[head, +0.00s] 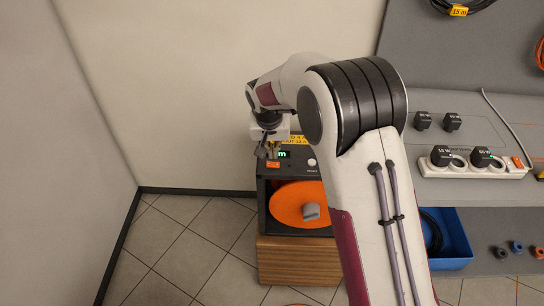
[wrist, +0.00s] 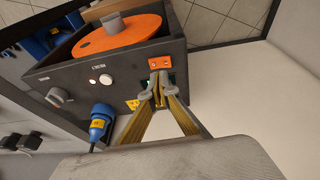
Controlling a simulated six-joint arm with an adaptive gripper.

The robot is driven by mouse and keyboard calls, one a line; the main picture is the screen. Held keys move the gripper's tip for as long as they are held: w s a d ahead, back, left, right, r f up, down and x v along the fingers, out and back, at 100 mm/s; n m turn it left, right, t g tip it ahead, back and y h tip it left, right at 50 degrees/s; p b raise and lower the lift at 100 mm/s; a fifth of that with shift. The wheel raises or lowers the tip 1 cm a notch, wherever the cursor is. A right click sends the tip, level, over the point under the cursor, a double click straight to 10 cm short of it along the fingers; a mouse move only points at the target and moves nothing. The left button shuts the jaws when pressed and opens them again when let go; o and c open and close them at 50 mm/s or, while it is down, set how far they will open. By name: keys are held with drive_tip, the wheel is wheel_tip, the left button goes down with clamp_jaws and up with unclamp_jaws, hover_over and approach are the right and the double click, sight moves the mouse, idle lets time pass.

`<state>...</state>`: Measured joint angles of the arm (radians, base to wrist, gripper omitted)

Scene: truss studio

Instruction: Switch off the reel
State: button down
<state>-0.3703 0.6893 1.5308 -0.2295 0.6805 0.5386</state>
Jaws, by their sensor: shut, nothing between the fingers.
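The reel is a dark box with an orange disc (head: 285,205) in its open top, and it also shows in the wrist view (wrist: 115,38). An orange switch (wrist: 160,62) sits at the edge of its panel, and shows in the head view (head: 273,164) too. A green-lit display (head: 284,154) is beside the switch, mostly hidden by the fingers in the wrist view. My gripper (wrist: 159,92) is shut and empty, its tips close to the switch; I cannot tell whether they touch. In the head view my gripper (head: 266,152) is over the panel's left end.
The panel also carries a round pale button (wrist: 106,80), a grey knob (wrist: 58,97) and a blue plug (wrist: 100,125). A power strip (head: 460,170) with black adapters lies on the grey bench at right. A blue bin (head: 452,245) stands below. Tiled floor at left is clear.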

drive_tip(key=d+v, duration=0.2)
drive_tip(key=v, duration=0.8)
drive_tip(key=shift+d+r, duration=0.25)
drive_tip(key=shift+r, duration=0.05)
idle(0.4)
drive_tip(key=s+d+r, duration=0.3)
drive_tip(key=s+d, duration=0.2)
drive_tip(key=s, duration=0.7)
drive_tip(key=s+d+r+t, duration=0.1)
drive_tip(key=s+d+r, duration=0.3)
drive_tip(key=s, duration=0.7)
drive_tip(key=s+d+r+t, duration=0.1)
drive_tip(key=s+d+r, duration=0.2)
drive_tip(key=s+d, duration=0.5)
drive_tip(key=shift+s+d+r+y, duration=0.2)
drive_tip(key=shift+s+d+y, duration=0.1)
drive_tip(key=shift+s, duration=2)
